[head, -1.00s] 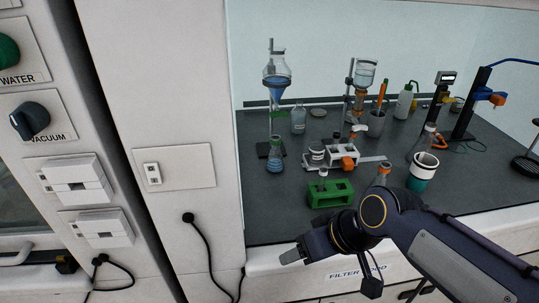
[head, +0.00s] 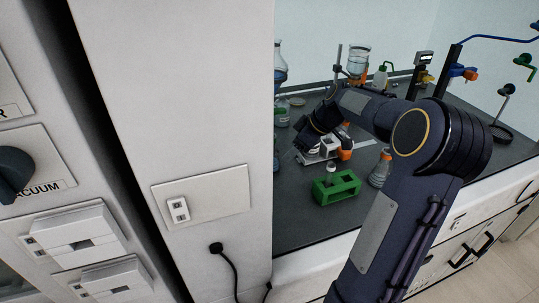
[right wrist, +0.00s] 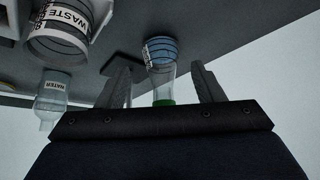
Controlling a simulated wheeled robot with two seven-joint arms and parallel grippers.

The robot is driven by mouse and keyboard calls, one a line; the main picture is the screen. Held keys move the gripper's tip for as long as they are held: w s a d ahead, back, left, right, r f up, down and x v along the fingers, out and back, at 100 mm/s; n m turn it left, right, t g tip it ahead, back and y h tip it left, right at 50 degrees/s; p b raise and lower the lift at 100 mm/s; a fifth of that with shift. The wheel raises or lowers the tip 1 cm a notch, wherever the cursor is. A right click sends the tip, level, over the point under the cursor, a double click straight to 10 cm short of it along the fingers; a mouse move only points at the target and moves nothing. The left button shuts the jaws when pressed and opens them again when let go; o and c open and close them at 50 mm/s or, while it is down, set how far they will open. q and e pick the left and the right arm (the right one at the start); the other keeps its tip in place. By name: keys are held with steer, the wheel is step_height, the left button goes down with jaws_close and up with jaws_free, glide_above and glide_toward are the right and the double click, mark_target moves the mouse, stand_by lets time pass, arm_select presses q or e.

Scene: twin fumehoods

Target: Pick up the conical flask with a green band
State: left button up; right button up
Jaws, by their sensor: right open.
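The conical flask with a green band (right wrist: 162,62) holds blue liquid. In the right wrist view it lies between the two fingers of my right gripper (right wrist: 163,84), with the green band on its neck close to the palm. The fingers stand apart with a visible gap on each side. In the head view only a sliver of the flask (head: 276,157) shows at the edge of the white hood frame. My right gripper (head: 301,148) reaches in over the bench beside it, its fingertips partly hard to make out. My left gripper is not in view.
A green rack (head: 336,187) stands near the bench front, with an orange-necked flask (head: 380,168) to its right. The white hood frame (head: 190,90) hides the bench's left side. A WASTE-labelled container (right wrist: 62,28) and a WATER bottle (right wrist: 54,95) are close by.

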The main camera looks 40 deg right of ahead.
mark_target(276, 143)
steer(key=w+a, duration=0.1)
steer(key=w+p, duration=0.1)
steer(key=w, duration=0.1)
steer(key=w+a, duration=0.1)
steer(key=w, duration=0.1)
steer(key=shift+a+f, duration=0.2)
steer(key=shift+a, duration=0.15)
steer(key=shift+w+f, duration=0.15)
steer(key=shift+f, duration=0.15)
jaws_close()
steer(key=shift+a+r+p, duration=0.1)
steer(key=shift+a+p, duration=0.05)
steer(key=shift+p, duration=0.15)
